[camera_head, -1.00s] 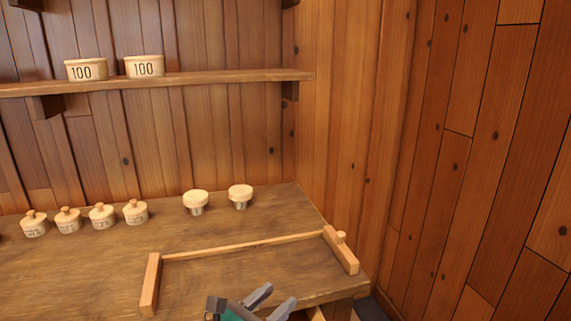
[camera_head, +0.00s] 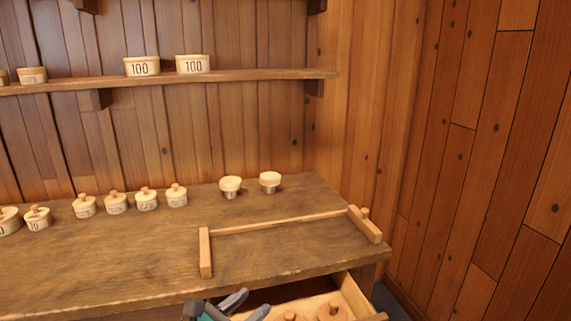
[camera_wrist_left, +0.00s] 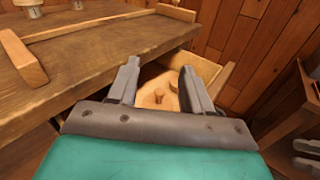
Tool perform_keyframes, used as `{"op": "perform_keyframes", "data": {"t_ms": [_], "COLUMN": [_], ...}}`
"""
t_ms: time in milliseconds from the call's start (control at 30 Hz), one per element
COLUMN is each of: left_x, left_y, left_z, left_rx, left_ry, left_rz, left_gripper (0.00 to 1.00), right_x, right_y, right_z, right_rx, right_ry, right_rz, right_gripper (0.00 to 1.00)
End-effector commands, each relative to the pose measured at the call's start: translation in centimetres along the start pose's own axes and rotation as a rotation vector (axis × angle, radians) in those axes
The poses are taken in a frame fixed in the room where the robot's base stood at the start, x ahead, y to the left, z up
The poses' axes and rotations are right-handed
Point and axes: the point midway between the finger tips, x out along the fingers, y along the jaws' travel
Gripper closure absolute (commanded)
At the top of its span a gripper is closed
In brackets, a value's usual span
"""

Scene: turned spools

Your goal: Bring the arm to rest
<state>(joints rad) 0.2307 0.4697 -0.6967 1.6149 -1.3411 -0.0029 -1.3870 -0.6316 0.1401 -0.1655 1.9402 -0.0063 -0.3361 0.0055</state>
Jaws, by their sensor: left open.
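My left gripper (camera_head: 241,304) shows at the bottom of the head view, in front of the table's front edge and by an open drawer (camera_head: 354,296). Its jaws are apart with nothing between them. In the left wrist view the two fingers (camera_wrist_left: 158,84) are spread, with the drawer and its wooden pieces beyond them.
The wooden table (camera_head: 130,255) carries a wooden frame (camera_head: 205,252), several lidded pots (camera_head: 146,200) and two cream-topped pieces (camera_head: 230,186). A shelf (camera_head: 240,77) above holds pots marked 100 (camera_head: 142,66). The drawer holds wooden knobbed pieces (camera_head: 331,311). Plank walls close the right.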

Motion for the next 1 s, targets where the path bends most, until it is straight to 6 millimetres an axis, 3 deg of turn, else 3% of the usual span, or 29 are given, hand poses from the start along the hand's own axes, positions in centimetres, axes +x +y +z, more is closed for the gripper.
{"op": "perform_keyframes", "data": {"t_ms": [167, 200, 467, 700, 1000], "left_x": [-3.5, -4.1, -10.1, -18.6, -27.5], "left_y": [5.0, 4.3, 4.9, 4.8, 2.8], "left_z": [-2.6, -3.2, -7.2, -12.5, -16.6], "left_rx": [0.091, -0.068, -0.931, -1.884, -2.694], "left_ry": [0.090, 0.087, 0.073, -0.036, -0.299], "left_rz": [0.035, 0.058, 0.271, 0.596, 0.983], "left_gripper": [0.50, 0.50, 0.50, 0.50, 0.50], "right_x": [0.1, 0.1, 0.2, 0.2, 0.2], "right_y": [0.2, 0.3, 0.4, 0.3, 0.3], "right_z": [-0.2, -0.2, -0.4, -0.4, -0.4], "right_rx": [-0.002, -0.004, -0.005, -0.005, -0.005], "right_ry": [0.004, 0.006, 0.009, 0.009, 0.009], "right_rz": [0.004, 0.005, 0.006, 0.005, 0.004], "right_gripper": [0.56, 0.56, 0.56, 0.56, 0.56]}}
